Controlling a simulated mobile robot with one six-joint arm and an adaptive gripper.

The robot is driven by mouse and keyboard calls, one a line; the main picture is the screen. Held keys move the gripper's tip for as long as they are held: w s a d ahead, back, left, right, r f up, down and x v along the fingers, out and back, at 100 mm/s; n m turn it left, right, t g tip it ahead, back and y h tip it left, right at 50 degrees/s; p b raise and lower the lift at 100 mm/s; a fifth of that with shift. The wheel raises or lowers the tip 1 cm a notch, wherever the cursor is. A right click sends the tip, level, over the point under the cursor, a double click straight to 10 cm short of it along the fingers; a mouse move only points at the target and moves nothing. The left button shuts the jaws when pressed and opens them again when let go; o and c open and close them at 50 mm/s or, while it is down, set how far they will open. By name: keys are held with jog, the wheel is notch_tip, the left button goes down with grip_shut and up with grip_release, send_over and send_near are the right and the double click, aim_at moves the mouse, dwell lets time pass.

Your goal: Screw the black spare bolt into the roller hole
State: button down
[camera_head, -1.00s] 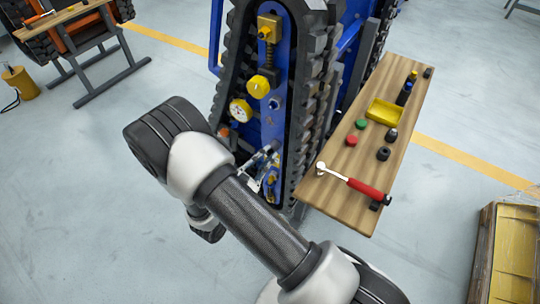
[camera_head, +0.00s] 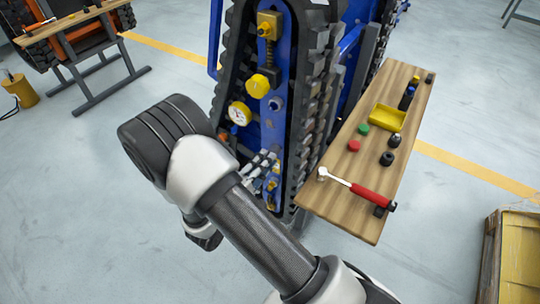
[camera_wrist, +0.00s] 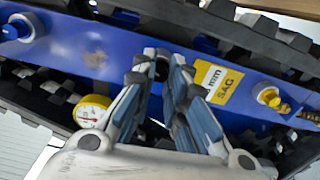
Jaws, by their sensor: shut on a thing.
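My gripper (camera_wrist: 163,62) is shut on a small dark piece (camera_wrist: 162,72), apparently the black bolt, mostly hidden between the fingers. In the head view my gripper (camera_head: 266,163) is at the lower part of the carrier's blue frame (camera_head: 272,135), partly behind my arm. In the wrist view the fingertips overlap the blue frame between a hub at left (camera_wrist: 20,27) and a yellow-bolted hub (camera_wrist: 268,96) at right. The fingers cover the spot in front of them, so I cannot see the roller hole or tell whether the bolt touches it.
Black track pads (camera_head: 312,100) flank the frame closely. A yellow-rimmed gauge (camera_head: 238,115) and a yellow knob (camera_head: 259,83) are above my gripper. At right, a wooden bench (camera_head: 345,215) holds a red-handled ratchet (camera_head: 365,192), a yellow tray (camera_head: 387,118) and several small parts.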

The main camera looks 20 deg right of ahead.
jog(key=shift+m, duration=1.1)
jog(key=m, duration=0.9)
jog(key=shift+m, duration=0.3)
jog(key=c, duration=1.7)
grip_release()
